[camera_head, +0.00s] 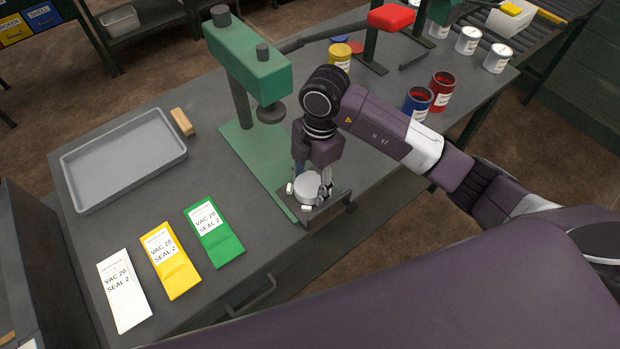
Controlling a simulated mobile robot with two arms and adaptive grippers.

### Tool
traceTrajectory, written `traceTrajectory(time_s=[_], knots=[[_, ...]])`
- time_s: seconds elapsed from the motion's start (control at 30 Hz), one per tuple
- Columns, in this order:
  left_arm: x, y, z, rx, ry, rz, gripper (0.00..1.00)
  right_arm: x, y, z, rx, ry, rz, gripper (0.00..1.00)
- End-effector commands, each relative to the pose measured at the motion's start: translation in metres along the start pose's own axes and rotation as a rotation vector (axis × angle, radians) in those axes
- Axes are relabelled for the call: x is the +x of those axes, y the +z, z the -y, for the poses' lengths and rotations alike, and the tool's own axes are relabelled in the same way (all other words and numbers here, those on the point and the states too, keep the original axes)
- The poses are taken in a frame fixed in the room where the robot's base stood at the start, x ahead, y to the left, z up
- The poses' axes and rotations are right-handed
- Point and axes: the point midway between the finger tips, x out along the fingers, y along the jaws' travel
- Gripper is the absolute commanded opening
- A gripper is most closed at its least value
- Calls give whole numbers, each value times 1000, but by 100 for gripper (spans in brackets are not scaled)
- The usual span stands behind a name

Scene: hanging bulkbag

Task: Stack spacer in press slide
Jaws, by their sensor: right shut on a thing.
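The green press (243,57) stands on the workbench, with a dark round ram head (270,112) under its arm. The press slide (326,211), a dark plate with a handle, sticks out at the bench's front edge. A round light grey spacer (307,188) is at the slide. My right gripper (310,190) points down there and is shut on the spacer. I cannot tell whether the spacer rests on the slide or is held just above it, and the gripper partly hides the slide. My left gripper is not in view.
A grey tray (69,171) with a wooden-handled tool (182,121) beside it lies left. White (125,296), yellow (172,262) and green (214,235) packets lie in front. Blue (417,102) and red (441,90) cans stand right, near the edge. A red-topped device (390,18) stands behind.

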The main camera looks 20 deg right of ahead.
Motion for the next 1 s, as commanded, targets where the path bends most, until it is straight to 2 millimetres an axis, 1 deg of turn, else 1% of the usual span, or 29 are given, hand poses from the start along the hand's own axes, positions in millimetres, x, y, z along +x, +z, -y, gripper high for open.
traceTrajectory(time_s=[0.17, 0.37, 0.4, 0.53, 0.83, 0.93, 0.97, 1.0], knots=[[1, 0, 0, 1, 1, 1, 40, 0, 0, -1, -1, 3, 0, 18], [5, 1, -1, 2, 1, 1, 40, 6, 1, -1, -1, 3, 0, 18], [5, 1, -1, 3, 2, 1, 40, 6, 1, -1, -1, 2, 0, 54], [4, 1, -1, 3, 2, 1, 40, 6, 1, -1, -1, 2, 0, 68], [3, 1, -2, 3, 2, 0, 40, 4, 1, -1, -1, 2, 0, 69], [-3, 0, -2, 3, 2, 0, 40, -5, 0, -1, -1, 3, 0, 69], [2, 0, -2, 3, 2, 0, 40, -6, 0, -2, -1, 5, 1, 69], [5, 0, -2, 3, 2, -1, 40, -12, 1, -3, -1, 8, 0, 69]])
